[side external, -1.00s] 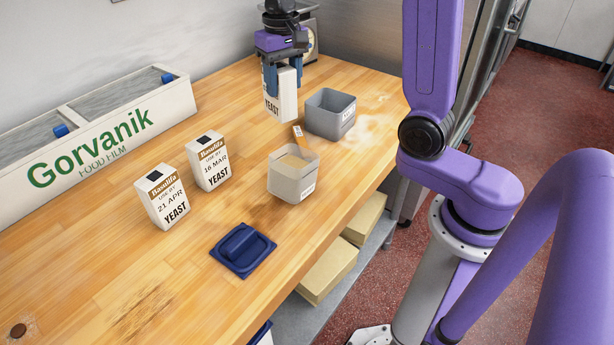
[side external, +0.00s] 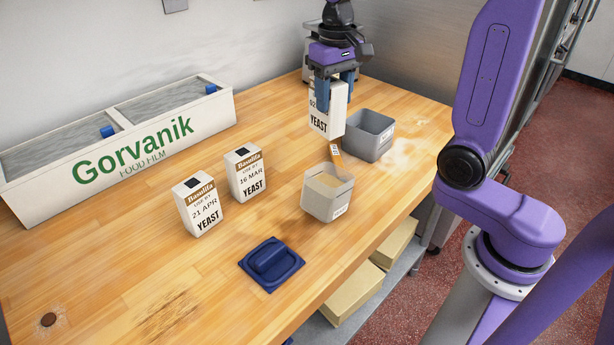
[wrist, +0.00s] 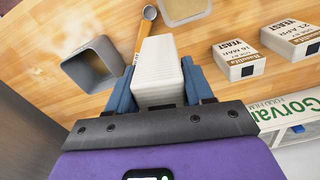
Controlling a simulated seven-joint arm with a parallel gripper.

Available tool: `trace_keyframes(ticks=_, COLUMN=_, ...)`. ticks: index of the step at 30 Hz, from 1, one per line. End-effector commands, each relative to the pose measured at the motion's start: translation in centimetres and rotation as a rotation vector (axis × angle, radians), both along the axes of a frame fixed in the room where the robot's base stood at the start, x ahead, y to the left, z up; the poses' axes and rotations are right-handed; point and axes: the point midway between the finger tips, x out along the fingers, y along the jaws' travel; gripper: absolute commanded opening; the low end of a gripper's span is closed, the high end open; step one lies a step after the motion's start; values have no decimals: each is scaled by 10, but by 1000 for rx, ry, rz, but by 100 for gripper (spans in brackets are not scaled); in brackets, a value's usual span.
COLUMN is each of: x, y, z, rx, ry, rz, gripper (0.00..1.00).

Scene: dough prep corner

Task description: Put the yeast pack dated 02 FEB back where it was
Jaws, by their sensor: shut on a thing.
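My gripper (side external: 336,92) is shut on a white yeast pack (side external: 325,122), held upright by its upper part. The fingers partly cover its date; "02" seems to show above the word YEAST. The held pack (wrist: 160,70) also shows between the fingers in the wrist view. It appears to hang above the table, left of the grey open bin (side external: 370,136); the exact height is unclear. Two similar packs stand upright on the table to the left: the 16 MAR pack (side external: 246,174) and the 21 APR pack (side external: 200,207).
A light open tub (side external: 326,203) stands in front of the held pack, with a scoop (side external: 335,150) near it. A blue lid (side external: 271,264) lies at the front. The Gorvanik film box (side external: 120,150) lines the wall. Bare wood lies between the packs and my gripper.

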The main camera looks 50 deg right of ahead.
Motion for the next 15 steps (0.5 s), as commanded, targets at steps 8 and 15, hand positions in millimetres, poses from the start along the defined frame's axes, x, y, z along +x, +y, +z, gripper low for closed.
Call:
trace_keyframes(ticks=8, x=-39, y=11, z=-12, rx=0, ry=-3, rz=157, gripper=3)
trace_keyframes(ticks=15, x=-21, y=13, z=-25, rx=0, ry=3, rz=176, gripper=3)
